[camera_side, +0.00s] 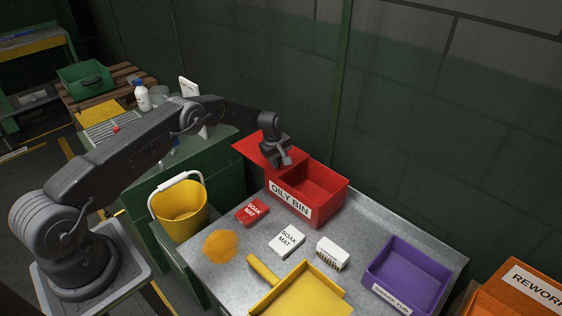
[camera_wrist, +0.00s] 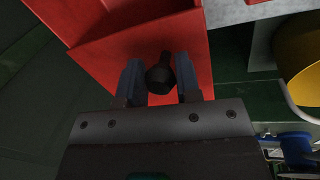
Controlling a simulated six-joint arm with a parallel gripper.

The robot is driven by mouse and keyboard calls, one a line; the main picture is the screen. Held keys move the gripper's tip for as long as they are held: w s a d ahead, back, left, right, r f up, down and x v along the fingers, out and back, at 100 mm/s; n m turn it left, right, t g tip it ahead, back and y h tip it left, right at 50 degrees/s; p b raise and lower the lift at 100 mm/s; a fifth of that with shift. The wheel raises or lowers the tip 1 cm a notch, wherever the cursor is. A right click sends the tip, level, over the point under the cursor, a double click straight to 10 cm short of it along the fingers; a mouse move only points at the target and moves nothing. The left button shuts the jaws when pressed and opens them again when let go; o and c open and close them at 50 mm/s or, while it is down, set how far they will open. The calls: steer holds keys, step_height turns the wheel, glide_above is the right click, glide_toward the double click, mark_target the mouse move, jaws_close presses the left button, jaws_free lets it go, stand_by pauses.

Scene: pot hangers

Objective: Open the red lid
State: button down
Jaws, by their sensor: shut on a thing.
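The red bin (camera_side: 322,180), labelled OILY BIN, stands at the back of the metal worktop, and much of its inside shows. The red lid (camera_side: 256,148) is a flat panel off to the left of the bin's opening, reaching past its left edge. My gripper (camera_side: 283,158) is over the lid at the bin's left end. In the wrist view, a dark knob (camera_wrist: 160,78) on the lid (camera_wrist: 195,60) sits between the two fingers of my gripper (camera_wrist: 160,82), which is shut on it. The bin's inside (camera_wrist: 110,20) shows above the lid there.
A yellow bucket (camera_side: 180,213) stands left of the worktop (camera_side: 218,272). A red box (camera_side: 252,211), white boxes (camera_side: 287,241), an orange patch (camera_side: 220,245), a yellow tray (camera_side: 302,296) and a purple tub (camera_side: 408,268) are in front. The wall (camera_side: 420,130) is close behind.

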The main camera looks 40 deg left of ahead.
steer(key=c, duration=0.8)
jaws_free()
steer(key=shift+r, duration=0.1)
steer(key=s+r, duration=0.1)
steer(key=r, duration=0.8)
steer(key=s+r, duration=0.1)
steer(key=r, duration=0.3)
steer(key=shift+s+a+r, duration=0.15)
steer(key=shift+s+a, duration=0.1)
steer(key=shift+s, duration=0.05)
steer(key=shift+r, duration=0.1)
steer(key=s+d+r+m+t, duration=0.1)
steer(key=s+d+r+m, duration=0.5)
steer(key=r, duration=0.5)
steer(key=s+d+r+m+t, duration=0.1)
steer(key=s+d+r, duration=0.3)
steer(key=s+r, duration=0.55)
steer(key=s+d+r+m, duration=0.1)
steer(key=s+d+m, duration=0.1)
steer(key=s, duration=0.6)
steer(key=s+d+r+m+t, duration=0.1)
steer(key=s+m, duration=0.3)
steer(key=s, duration=0.4)
steer(key=s+d+r+m, duration=0.1)
steer(key=s+d+m, duration=0.1)
steer(key=s, duration=0.6)
steer(key=shift+d+r+m, duration=0.25)
steer(key=shift+d+m, duration=0.15)
steer(key=shift+d, duration=0.3)
